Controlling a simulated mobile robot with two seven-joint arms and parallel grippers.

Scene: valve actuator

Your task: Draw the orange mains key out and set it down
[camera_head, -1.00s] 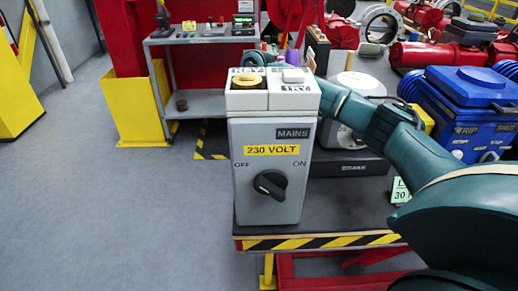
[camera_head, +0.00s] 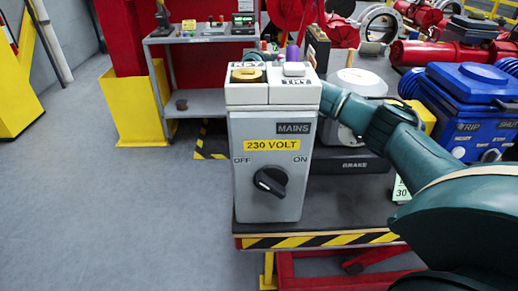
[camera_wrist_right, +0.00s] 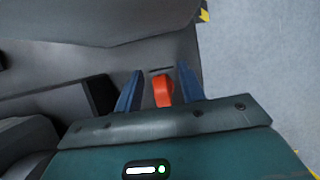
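The orange mains key (camera_wrist_right: 162,91) shows in the right wrist view, close to a thin dark slot (camera_wrist_right: 160,70) in a grey surface. I cannot tell whether it is still seated. My right gripper (camera_wrist_right: 158,84) has its two blue fingers either side of the key, with a visible gap on each side. In the head view my right arm reaches in from the right and passes behind the grey mains box (camera_head: 238,165), which hides the gripper and key there. My left gripper is not in view.
The mains box stands on a dark bench with a striped front edge (camera_head: 320,241). A black brake unit (camera_head: 350,166) and a blue actuator (camera_head: 470,105) are behind and to the right. Open floor (camera_head: 110,200) lies to the left; a grey shelf (camera_head: 200,105) stands behind.

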